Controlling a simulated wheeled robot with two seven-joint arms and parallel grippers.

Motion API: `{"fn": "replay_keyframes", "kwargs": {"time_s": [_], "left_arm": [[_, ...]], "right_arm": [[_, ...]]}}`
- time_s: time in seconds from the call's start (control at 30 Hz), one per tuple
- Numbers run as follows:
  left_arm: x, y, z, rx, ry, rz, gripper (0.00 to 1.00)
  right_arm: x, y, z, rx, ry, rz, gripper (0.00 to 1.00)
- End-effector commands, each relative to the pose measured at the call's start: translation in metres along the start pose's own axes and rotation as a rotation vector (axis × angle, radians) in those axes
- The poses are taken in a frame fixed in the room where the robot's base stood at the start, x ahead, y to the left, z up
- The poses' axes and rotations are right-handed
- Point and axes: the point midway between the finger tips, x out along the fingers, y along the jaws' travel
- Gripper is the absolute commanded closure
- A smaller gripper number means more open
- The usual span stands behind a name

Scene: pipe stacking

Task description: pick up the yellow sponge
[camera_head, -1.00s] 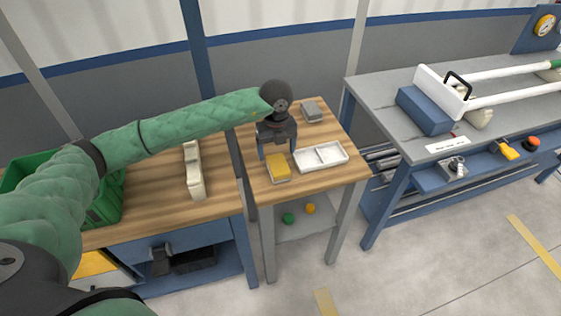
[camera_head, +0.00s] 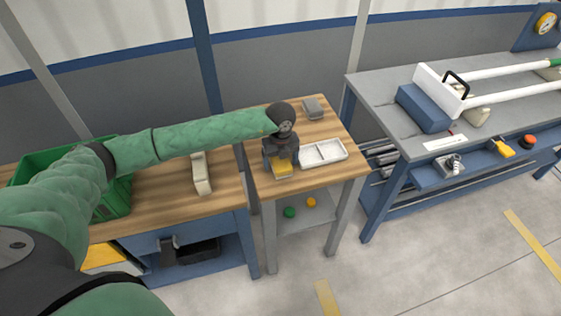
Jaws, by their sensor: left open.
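The yellow sponge (camera_head: 282,168) lies in a small pale holder near the front of the small wooden table (camera_head: 312,180). My left gripper (camera_head: 281,164) is open, pointing down, with its fingers around or just above the sponge. It partly hides the sponge's far side. I cannot tell whether the fingers touch it. My right gripper is not in view.
A grey block (camera_head: 313,107) lies at the back of the table. A green crate (camera_head: 120,200) and a beige part (camera_head: 201,174) are on the left bench. A grey workbench (camera_head: 400,115) stands to the right.

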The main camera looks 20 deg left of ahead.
Motion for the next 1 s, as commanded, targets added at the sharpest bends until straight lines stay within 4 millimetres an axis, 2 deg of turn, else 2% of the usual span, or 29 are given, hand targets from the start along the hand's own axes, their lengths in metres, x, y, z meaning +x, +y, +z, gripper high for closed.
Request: {"fn": "replay_keyframes", "kwargs": {"time_s": [0.3,0.37,0.5,0.57,0.87,1.0], "left_arm": [[0.004,0.000,0.000,0.000,-0.001,-0.001,0.20],[0.004,0.000,0.000,0.000,-0.001,-0.001,0.30],[0.004,0.000,0.000,0.000,-0.001,-0.001,0.57],[0.004,0.000,0.000,0.000,-0.001,-0.001,0.68],[0.001,0.000,0.000,0.000,-0.001,-0.001,0.68],[-0.013,0.000,0.000,0.000,-0.001,-0.001,0.68]], "right_arm": [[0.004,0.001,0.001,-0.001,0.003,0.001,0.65],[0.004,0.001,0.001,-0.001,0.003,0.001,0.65],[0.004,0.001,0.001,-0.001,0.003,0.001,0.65],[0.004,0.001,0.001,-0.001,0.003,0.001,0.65],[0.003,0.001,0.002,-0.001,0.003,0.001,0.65],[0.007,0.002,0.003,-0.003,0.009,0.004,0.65]]}}
